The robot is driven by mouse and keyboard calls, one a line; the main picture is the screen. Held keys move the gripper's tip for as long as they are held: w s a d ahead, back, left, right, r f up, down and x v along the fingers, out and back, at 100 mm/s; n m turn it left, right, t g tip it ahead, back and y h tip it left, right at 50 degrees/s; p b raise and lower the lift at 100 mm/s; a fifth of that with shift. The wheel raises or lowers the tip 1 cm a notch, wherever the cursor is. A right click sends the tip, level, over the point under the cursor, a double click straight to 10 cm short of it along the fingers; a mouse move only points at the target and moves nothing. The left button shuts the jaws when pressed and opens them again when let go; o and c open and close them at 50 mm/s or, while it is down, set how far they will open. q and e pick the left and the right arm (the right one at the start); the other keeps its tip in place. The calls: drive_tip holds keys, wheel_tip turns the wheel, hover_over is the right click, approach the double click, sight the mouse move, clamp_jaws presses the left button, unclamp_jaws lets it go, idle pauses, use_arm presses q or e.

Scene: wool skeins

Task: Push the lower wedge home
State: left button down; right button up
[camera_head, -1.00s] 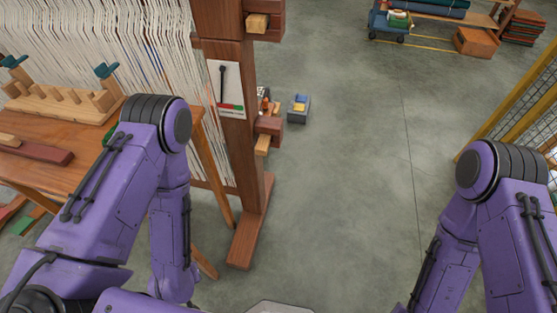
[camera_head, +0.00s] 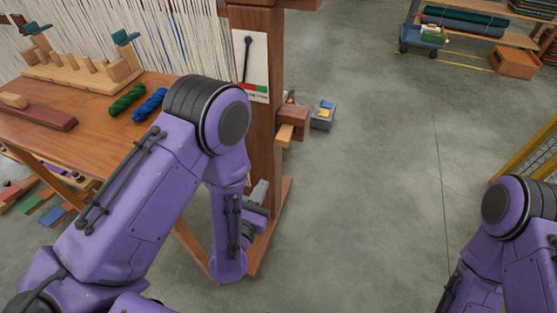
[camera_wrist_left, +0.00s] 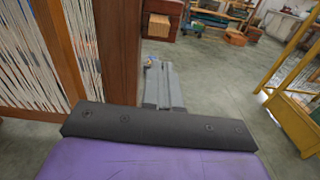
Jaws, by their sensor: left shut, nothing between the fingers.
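The lower wedge (camera_head: 285,135) is a pale wood piece sticking out of a dark wooden block (camera_head: 294,120) on the right side of the loom post (camera_head: 262,130). In the left wrist view a pale wood piece (camera_wrist_left: 158,24), probably the same wedge, shows beyond the fingertips. My left gripper (camera_head: 262,188) is low beside the post, below the wedge and apart from it, partly hidden by my own forearm. In the left wrist view my left gripper (camera_wrist_left: 152,62) is shut and empty, pointing ahead along the post. My right gripper is out of view.
A wooden table (camera_head: 95,125) with green (camera_head: 127,99) and blue (camera_head: 150,104) skeins stands left of the post. A small grey bin (camera_head: 322,118) sits on the floor behind the wedge. A yellow mesh frame (camera_head: 530,155) stands at right. The middle floor is clear.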

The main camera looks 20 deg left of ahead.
use_arm(q)
drive_tip(key=shift+r, duration=0.15)
drive_tip(key=shift+w, duration=0.1)
drive_tip(key=p, duration=0.2)
approach(282, 144)
drive_tip(key=w, duration=0.7)
drive_tip(key=shift+d, duration=0.1)
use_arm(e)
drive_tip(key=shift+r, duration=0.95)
